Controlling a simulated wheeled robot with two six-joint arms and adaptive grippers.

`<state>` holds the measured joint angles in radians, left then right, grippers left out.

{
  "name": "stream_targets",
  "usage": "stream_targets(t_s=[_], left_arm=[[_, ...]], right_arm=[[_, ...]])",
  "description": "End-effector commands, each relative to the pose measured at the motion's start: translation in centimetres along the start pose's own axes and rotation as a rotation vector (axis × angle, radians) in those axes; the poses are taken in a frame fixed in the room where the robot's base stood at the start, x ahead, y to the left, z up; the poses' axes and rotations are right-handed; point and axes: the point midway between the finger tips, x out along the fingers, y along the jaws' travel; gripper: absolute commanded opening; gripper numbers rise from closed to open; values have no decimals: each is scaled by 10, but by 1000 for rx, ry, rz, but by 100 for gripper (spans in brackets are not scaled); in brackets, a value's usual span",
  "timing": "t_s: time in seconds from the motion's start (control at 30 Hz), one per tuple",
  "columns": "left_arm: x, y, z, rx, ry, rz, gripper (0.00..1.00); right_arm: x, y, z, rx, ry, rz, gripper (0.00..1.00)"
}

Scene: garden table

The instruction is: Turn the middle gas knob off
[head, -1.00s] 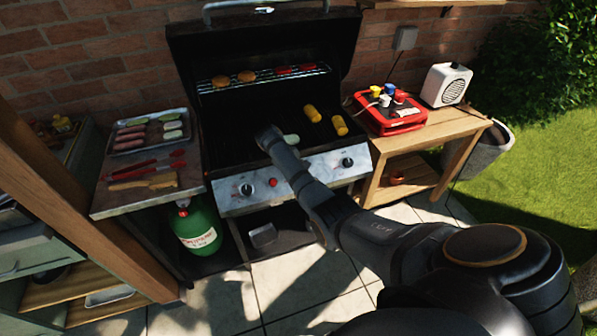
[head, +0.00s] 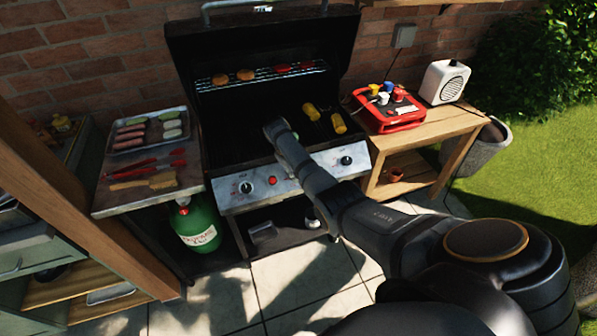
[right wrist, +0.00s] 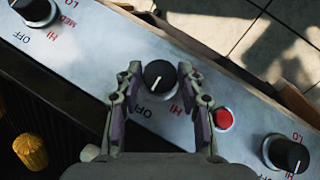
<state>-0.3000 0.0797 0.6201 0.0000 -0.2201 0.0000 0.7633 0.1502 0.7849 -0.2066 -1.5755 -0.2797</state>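The middle gas knob (right wrist: 158,75) is black with a white line, on the steel control panel (right wrist: 90,50). In the right wrist view its line points down and left, toward the OFF lettering. My right gripper (right wrist: 160,70) has its fingers apart, one on each side of this knob. A narrow gap seems to show beside the knob; I cannot tell whether the fingers touch it. The other two knobs show in the head view, one on the left (head: 246,188) and one on the right (head: 346,161). My left gripper is not in view.
A red button (right wrist: 223,119) sits on the panel near the right finger. The open grill holds corn (head: 338,123) and patties. A side shelf (head: 150,200) with tray and tongs is at left, above a green gas bottle (head: 195,225). A wooden table (head: 440,130) stands at right.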

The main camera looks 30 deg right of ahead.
Motion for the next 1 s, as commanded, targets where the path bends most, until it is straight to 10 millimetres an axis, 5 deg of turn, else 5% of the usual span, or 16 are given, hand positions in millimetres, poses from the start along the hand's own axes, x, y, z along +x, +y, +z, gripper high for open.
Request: stream_targets(t_s=[0.13, 0.47, 1.0], left_arm=[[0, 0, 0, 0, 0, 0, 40], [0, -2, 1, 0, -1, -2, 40], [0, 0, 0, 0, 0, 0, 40]], right_arm=[[0, 0, 0, -1, 0, 0, 59], [-5, 1, -1, 0, 3, 2, 59], [-112, 0, -1, -1, 2, 1, 59]])
